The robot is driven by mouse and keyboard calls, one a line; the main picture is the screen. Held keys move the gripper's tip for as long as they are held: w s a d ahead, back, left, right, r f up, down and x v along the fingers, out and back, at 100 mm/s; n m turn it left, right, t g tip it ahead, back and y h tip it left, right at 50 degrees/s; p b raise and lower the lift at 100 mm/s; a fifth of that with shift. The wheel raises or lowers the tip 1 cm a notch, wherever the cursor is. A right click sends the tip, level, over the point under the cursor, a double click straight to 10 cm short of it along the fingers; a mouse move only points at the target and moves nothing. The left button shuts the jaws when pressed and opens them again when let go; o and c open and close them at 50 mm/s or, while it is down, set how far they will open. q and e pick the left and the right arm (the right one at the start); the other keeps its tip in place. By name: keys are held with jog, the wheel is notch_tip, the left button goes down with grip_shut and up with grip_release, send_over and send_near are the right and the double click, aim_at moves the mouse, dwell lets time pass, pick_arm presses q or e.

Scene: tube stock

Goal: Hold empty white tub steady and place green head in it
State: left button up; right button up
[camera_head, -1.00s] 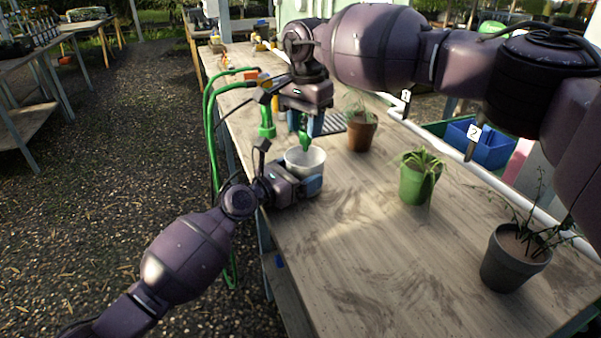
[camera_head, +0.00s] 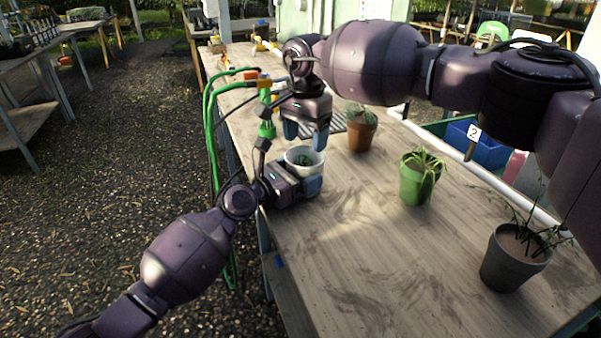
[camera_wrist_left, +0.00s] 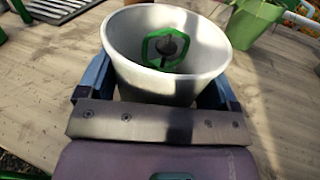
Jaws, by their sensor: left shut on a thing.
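The white tub (camera_head: 291,164) stands at the left edge of the wooden table. My left gripper (camera_head: 303,184) is shut on it, with one blue finger on each side of its wall in the left wrist view (camera_wrist_left: 160,88). The green head (camera_wrist_left: 149,48) lies inside the tub, showing as a green ring with a dark centre. In the head view only a bit of green (camera_head: 305,159) shows inside the tub. My right gripper (camera_head: 306,132) is just above the tub, its two blue fingers apart and nothing between them.
A brown pot (camera_head: 362,138), a green pot (camera_head: 416,186) and a dark grey pot (camera_head: 512,265) with plants stand to the right on the table. Green hoses (camera_head: 211,140) hang at the table's left edge. A blue bin (camera_head: 491,148) is beyond the far edge. The table's front middle is clear.

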notch_tip(320, 180, up, 12)
dwell(0.8)
pick_arm(q)
jog(key=o, duration=0.7)
jog(key=v, duration=1.2)
